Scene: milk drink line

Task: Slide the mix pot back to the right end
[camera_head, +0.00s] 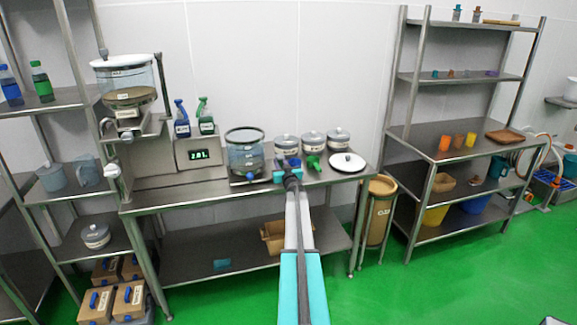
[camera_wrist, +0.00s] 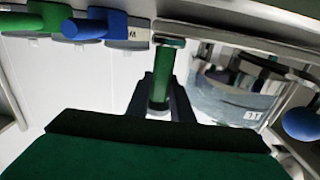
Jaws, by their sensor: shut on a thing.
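The mix pot (camera_head: 245,156), a clear drum with a dark rim and a blue knob in front, stands on the right half of the steel counter. My gripper (camera_head: 288,172) is just right of it, low over the counter. In the wrist view the picture looks upside down; my gripper (camera_wrist: 160,98) is shut around a green upright handle (camera_wrist: 161,78). The handle appears to belong to the pot's base. The pot's clear wall (camera_wrist: 235,98) and a blue knob (camera_wrist: 302,123) show to the right there. My fingers hide part of the handle.
Several lidded jars (camera_head: 286,145) stand behind my gripper, with blue and green handles in front. A white round lid (camera_head: 348,162) lies at the counter's right end. A dispenser with a green display (camera_head: 199,155) stands left of the pot. A tall bin (camera_head: 379,205) stands beyond the counter.

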